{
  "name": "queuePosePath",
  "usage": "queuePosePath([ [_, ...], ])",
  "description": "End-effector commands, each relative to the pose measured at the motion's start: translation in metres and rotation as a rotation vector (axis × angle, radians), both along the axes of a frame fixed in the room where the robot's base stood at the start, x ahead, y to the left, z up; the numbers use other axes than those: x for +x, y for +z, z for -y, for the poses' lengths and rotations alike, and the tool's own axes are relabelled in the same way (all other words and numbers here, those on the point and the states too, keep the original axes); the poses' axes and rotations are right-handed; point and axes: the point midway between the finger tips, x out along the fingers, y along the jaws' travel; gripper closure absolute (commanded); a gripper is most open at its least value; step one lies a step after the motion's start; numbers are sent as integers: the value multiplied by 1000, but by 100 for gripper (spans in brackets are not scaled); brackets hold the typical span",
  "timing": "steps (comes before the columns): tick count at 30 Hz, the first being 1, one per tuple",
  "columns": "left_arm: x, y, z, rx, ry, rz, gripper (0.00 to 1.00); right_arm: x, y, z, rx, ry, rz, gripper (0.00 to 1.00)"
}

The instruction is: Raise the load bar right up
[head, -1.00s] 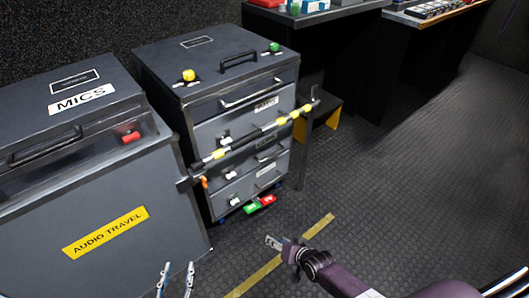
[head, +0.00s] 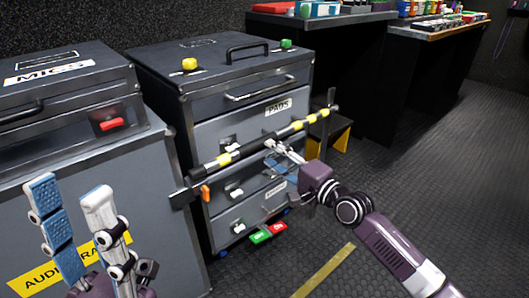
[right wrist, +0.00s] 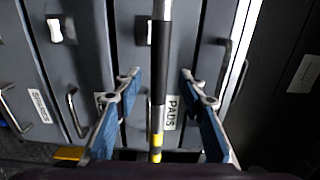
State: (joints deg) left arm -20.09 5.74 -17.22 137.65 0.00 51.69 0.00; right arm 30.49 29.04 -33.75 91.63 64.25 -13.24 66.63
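The load bar (head: 240,151) is black with yellow bands and runs across the front of a grey drawer cabinet (head: 210,127). It slopes up to the right, from a bracket with an orange lever (head: 205,193) at the left to an upright post (head: 329,112) at the right. My left gripper (head: 65,200) is open and empty in front of the grey case at the left.
The case marked MICS (head: 60,84) stands left of the cabinet. Green and red pedals (head: 268,233) lie at the cabinet's foot. A yellow floor strip (head: 325,270) and open dark floor lie to the right. Benches with equipment stand behind.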

Motion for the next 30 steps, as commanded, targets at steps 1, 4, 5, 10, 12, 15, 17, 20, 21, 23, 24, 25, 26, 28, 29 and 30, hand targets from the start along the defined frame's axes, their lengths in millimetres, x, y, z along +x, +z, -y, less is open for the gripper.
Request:
queuePosePath([
  [1, 0, -5, 0, 0, 0, -1, 60, 7, 0, -6, 2, 1, 2, 63],
  [4, 1, -12, 0, 1, 0, -2, 60, 21, -1, -16, 1, 0, 3, 63],
  [5, 1, -14, 0, 1, 0, -3, 60, 25, -1, -19, 0, 0, 4, 63],
  [10, 1, -19, 1, 2, 1, 2, 60, 42, -2, -30, -2, -2, 3, 63],
  [12, 2, -20, 1, 2, 0, 3, 60, 45, -1, -33, -2, -1, 2, 63],
  [15, 2, -20, 1, 3, 0, 4, 60, 48, -1, -34, -3, -1, 1, 63],
  [17, 2, -20, 1, 3, 0, 4, 60, 48, -1, -35, -3, -1, 1, 63],
  [20, 2, -20, 1, 3, 0, 4, 60, 48, -1, -34, -3, -1, 1, 63],
  [21, 2, -20, 1, 3, 0, 4, 60, 48, -1, -34, -3, -1, 1, 63],
  [23, 2, -20, 1, 3, 0, 4, 60, 48, -1, -34, -3, -1, 1, 68],
  [24, 2, -20, 1, 3, 0, 4, 60, 48, -1, -34, -3, -1, 1, 73],
  [25, 2, -20, 1, 3, 0, 4, 60, 48, -1, -34, -3, -1, 1, 76],
  [26, 2, -20, 1, 3, 0, 4, 60, 48, -1, -34, -3, -1, 1, 79],
  [28, 2, -20, 1, 3, 0, 4, 60, 48, -1, -34, -3, -1, 1, 87],
  [29, 2, -20, 1, 3, 0, 3, 60, 48, -1, -34, -3, -1, 1, 90],
  [30, 2, -20, 1, 3, -1, 4, 60, 48, -1, -34, -3, -1, 1, 95],
])
